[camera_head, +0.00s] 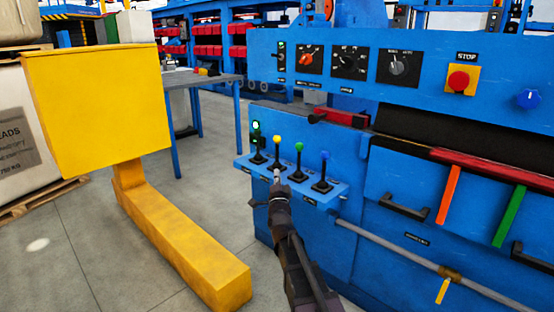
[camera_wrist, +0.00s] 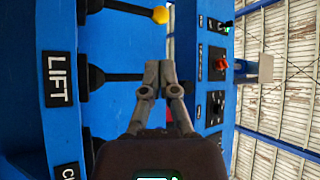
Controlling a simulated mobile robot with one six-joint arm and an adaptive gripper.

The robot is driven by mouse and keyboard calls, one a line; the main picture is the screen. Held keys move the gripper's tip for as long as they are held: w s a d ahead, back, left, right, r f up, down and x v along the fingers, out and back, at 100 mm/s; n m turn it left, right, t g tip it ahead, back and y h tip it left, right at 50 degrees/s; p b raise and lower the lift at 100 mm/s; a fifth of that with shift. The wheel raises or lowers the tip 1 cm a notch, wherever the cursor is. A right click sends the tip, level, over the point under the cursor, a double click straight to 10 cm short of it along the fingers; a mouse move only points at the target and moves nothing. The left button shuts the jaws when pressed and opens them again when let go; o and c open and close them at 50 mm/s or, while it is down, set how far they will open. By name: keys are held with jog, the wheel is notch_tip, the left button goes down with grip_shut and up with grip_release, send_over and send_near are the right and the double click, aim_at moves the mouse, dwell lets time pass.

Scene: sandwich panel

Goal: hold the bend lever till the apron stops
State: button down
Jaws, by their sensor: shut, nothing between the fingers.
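A row of levers stands on a blue shelf (camera_head: 335,193) on the machine front: a yellow-knobbed lever (camera_head: 277,140), a green-knobbed lever (camera_head: 299,148), a blue-knobbed lever (camera_head: 325,156) and a darker one at the left. No bend label is readable. My gripper (camera_head: 277,175) is shut and empty, in front of the row below the yellow knob. The yellow knob (camera_wrist: 160,14) is above.
A control panel with dials and a red stop button (camera_head: 459,81) is above the levers. Black handles (camera_head: 404,207) and a grey bar (camera_head: 390,245) stick out at the right. A yellow stand (camera_head: 95,105) with a long foot (camera_head: 185,250) is at the left, with open floor between.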

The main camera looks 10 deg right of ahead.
aim_at(278, 142)
jog(key=shift+d+f+m+t+h+b, duration=0.2)
jog(key=shift+f+m+t+h+b, duration=0.1)
jog(key=shift+m+h, duration=0.1)
jog(key=shift+r, duration=0.1)
jog(key=p+x, duration=0.6)
jog(key=x, duration=0.8)
jog(key=shift+d, duration=0.1)
dwell(0.4)
